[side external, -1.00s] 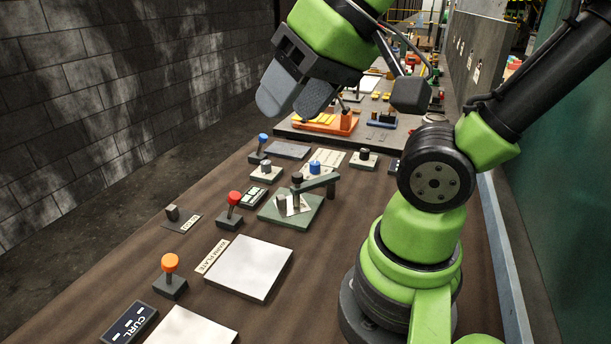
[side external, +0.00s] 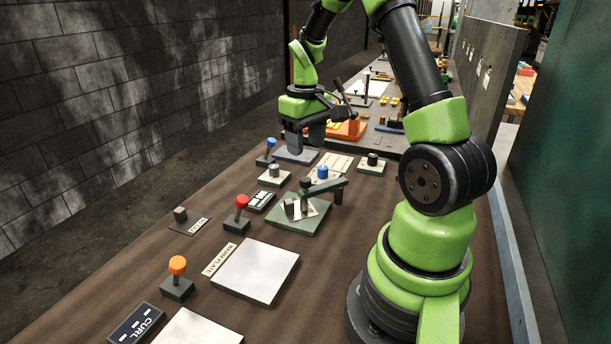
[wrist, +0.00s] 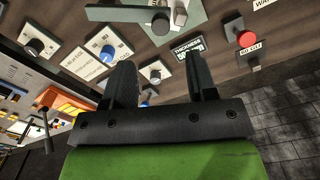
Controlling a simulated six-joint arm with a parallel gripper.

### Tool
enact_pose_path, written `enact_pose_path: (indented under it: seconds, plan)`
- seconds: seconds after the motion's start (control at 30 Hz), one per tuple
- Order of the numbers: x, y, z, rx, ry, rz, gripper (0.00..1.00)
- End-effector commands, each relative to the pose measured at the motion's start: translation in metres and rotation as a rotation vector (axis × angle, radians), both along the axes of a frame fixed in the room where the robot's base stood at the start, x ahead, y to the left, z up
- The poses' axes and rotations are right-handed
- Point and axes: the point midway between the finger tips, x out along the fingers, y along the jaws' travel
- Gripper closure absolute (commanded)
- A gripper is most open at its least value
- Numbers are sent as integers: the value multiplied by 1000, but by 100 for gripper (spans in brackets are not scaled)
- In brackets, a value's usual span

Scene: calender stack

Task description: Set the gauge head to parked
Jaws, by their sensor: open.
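A green base plate (side external: 303,222) lies mid-table with a dark grey swing arm (side external: 327,187) on a dark post, a light block and a pale sheet beside it. This appears to be the gauge; no label on it names the head. The wrist view shows the green plate (wrist: 205,8), the arm (wrist: 112,13) and a black knob (wrist: 160,24) at the top. My gripper (side external: 305,139) points down, open and empty, beyond the gauge and above the table. In the wrist view its fingers (wrist: 161,78) are spread apart, clear of the gauge.
A thickness display (side external: 261,201), red-knobbed lever (side external: 242,202), blue-knobbed lever (side external: 270,144) and blue knob (side external: 322,172) surround the gauge. A white plate (side external: 257,270) lies nearer. An orange device (side external: 348,129) stands behind my gripper. A panel (side external: 490,55) stands at the right.

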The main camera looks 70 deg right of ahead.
Motion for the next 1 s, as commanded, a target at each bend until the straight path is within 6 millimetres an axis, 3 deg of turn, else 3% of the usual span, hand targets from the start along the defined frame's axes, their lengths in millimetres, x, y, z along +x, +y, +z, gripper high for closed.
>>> enact_pose_path:
  seconds: [0.2,0.4,0.6,0.83,1.0]
  plan:
    - [-1,2,-42,5,6,0,48]
    - [0,1,-72,3,2,-1,48]
    - [0,1,-84,1,0,-1,48]
    - [0,1,-84,1,-1,-1,48]
    - [0,1,-84,1,-1,-1,85]
